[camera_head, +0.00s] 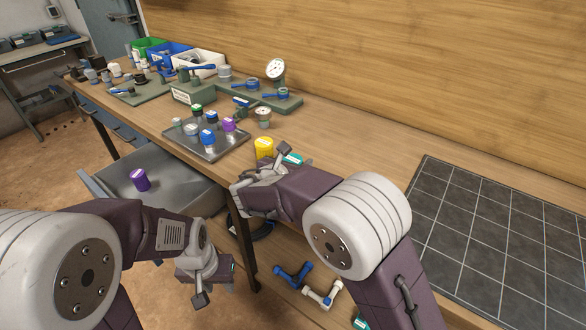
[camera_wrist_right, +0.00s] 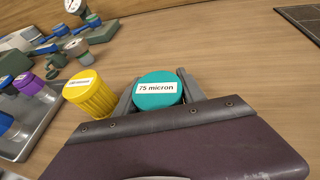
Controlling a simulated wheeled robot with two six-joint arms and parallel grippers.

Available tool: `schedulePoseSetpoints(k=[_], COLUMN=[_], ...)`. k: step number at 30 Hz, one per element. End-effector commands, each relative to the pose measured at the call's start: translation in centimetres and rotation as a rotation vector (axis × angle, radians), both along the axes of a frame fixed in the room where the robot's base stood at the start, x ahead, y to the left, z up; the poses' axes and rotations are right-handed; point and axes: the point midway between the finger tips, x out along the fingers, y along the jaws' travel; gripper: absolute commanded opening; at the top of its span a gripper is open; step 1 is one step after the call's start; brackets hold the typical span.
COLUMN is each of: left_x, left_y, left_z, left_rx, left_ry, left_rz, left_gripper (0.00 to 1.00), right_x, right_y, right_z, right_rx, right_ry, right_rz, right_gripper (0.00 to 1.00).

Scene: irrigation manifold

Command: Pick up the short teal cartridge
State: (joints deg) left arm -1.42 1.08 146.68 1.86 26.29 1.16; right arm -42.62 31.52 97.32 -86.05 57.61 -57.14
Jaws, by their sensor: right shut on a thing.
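The short teal cartridge (camera_wrist_right: 158,90), with a white "75 micron" label on top, sits between the two fingers of my right gripper (camera_wrist_right: 157,97), which is shut on it. In the head view only a bit of the teal cartridge (camera_head: 293,159) shows past my right gripper (camera_head: 282,166), just right of a yellow cartridge. I cannot tell whether it touches the bench. The yellow cartridge (camera_wrist_right: 90,94) stands close to its left. My left gripper (camera_head: 203,284) hangs low in front of the bench, away from the cartridges. Its fingers do not show clearly.
A metal tray (camera_head: 208,153) with several coloured cartridges stands left of the yellow cartridge (camera_head: 264,147). Green manifold blocks and a gauge (camera_head: 275,69) stand behind. An open drawer (camera_head: 172,190) holds a purple cartridge (camera_head: 140,180). A dark grid mat (camera_head: 490,245) lies right; the bench between is clear.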

Motion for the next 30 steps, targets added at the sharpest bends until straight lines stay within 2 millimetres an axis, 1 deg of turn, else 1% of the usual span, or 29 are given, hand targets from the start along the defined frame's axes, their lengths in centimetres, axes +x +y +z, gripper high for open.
schedulePoseSetpoints(k=[4,7,14,17,21,24,27,30], left_x=[0.0,0.0,0.0,0.0,0.0,0.0,0.0,0.0], left_y=[0.0,0.0,0.0,0.0,0.0,0.0,0.0,0.0], left_z=[0.1,0.5,2.0,1.8,2.3,2.6,2.8,2.9], left_rx=[0.000,0.000,0.000,0.000,0.000,0.000,0.000,0.000], left_ry=[0.000,0.000,0.000,0.000,0.000,0.000,0.000,0.000], left_rz=[0.000,0.000,0.000,0.000,0.000,0.000,0.000,0.000], left_gripper=[0.36,0.36,0.36,0.36,0.36,0.36,0.36,0.36], right_x=[0.0,0.0,-0.1,-1.6,-3.7,-5.1,-6.2,-6.8], right_y=[0.0,0.0,-0.2,-2.0,-4.9,-6.6,-8.0,-8.8], right_z=[0.1,0.9,4.7,5.7,7.9,9.3,10.2,10.7], right_rx=[0.000,0.001,0.002,0.001,0.002,0.003,0.001,0.001], right_ry=[0.001,0.001,-0.001,0.000,-0.002,-0.002,-0.001,0.001], right_rz=[-0.001,-0.001,-0.002,-0.003,-0.003,-0.002,-0.002,-0.002], right_gripper=[0.03,0.03,0.03,0.03,0.03,0.03,0.03,0.03])
